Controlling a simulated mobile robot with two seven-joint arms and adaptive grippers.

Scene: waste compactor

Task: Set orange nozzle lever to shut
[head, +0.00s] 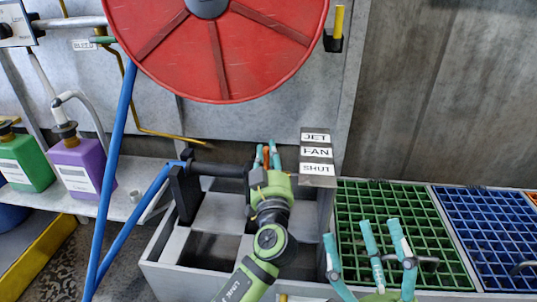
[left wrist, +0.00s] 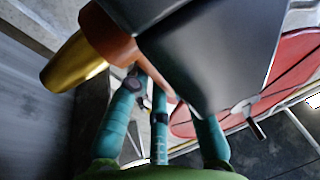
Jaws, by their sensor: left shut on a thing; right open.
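The orange nozzle lever (head: 266,155) shows as a small orange piece between the teal fingers of my left gripper (head: 267,152). In the left wrist view the orange lever (left wrist: 118,46) runs down between the teal fingers of my left gripper (left wrist: 160,115), which is shut on it. The dark nozzle body (left wrist: 210,50) and its brass tip (left wrist: 72,65) fill the top there. In the head view the black nozzle barrel (head: 218,169) lies left of the gripper. A label plate (head: 318,182) reading JET, FAN, SHUT stands to the right. My open right gripper (head: 368,240) is empty, lower right.
A blue hose (head: 116,180) runs to the nozzle's left end. A red reel (head: 215,60) hangs above. Green (head: 350,200) and blue (head: 490,235) grates lie at right, the green one beneath my right gripper. Purple (head: 84,165) and green (head: 28,162) bottles stand on the left shelf.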

